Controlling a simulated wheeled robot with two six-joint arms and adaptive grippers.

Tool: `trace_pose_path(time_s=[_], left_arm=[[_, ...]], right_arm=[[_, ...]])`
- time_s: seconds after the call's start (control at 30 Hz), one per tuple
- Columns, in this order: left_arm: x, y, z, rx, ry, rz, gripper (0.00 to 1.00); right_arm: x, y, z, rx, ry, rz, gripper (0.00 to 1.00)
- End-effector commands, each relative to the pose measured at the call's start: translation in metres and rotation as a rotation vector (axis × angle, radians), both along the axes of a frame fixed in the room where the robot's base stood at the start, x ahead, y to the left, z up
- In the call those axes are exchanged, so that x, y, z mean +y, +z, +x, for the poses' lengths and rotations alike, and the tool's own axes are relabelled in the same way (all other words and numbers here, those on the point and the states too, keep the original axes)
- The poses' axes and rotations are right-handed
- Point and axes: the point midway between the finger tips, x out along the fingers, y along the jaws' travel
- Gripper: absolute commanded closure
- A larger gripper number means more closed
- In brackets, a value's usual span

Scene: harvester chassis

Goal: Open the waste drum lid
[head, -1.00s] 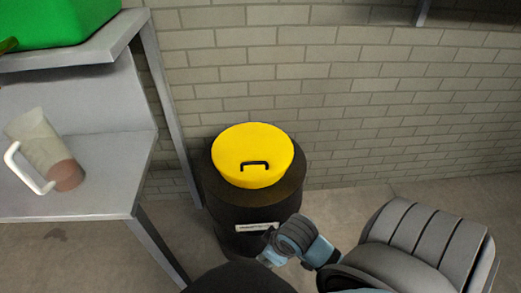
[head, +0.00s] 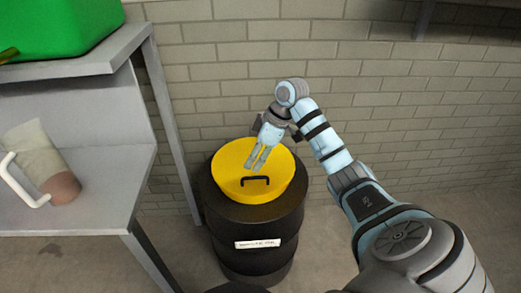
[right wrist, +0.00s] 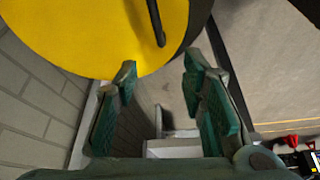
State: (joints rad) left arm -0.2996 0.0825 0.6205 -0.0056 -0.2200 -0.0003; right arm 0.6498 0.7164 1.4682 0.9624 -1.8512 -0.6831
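The waste drum (head: 252,226) is black with a white label and stands on the floor against the brick wall. Its yellow lid (head: 232,182) is on top, with a black handle (head: 256,180) near the front. My right gripper (head: 257,166) is above the lid, just behind the handle, fingers pointing down toward it. In the right wrist view the two green fingers (right wrist: 160,80) are apart with nothing between them. The yellow lid (right wrist: 90,30) and its black handle (right wrist: 156,22) show beyond the fingertips there. My left gripper is not in view.
A grey metal shelf (head: 90,185) stands to the left of the drum. It holds a jug (head: 38,150) with a white handle, and a green container (head: 60,25) sits on its upper level. Open floor shows right of the drum.

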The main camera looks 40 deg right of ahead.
Motion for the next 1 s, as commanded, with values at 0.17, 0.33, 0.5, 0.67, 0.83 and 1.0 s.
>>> trace_pose_path(time_s=[0.17,0.33,0.5,0.67,0.83,1.0], left_arm=[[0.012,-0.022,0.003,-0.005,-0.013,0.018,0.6],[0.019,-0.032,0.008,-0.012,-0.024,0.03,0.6],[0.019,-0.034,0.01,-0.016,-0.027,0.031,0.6],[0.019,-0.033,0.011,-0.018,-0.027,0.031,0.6],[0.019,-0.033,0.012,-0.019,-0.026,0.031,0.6],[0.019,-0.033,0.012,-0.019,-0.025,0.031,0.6]], right_arm=[[0.014,-0.053,0.014,0.001,0.0,0.003,0.62],[0.022,-0.083,0.024,0.0,-0.001,0.0,0.62],[0.025,-0.092,0.028,0.0,-0.002,-0.002,0.62],[0.025,-0.092,0.028,0.0,-0.002,-0.002,0.62],[0.025,-0.091,0.028,0.0,-0.002,-0.002,0.82],[0.025,-0.091,0.028,-0.002,-0.002,-0.002,1.0]])
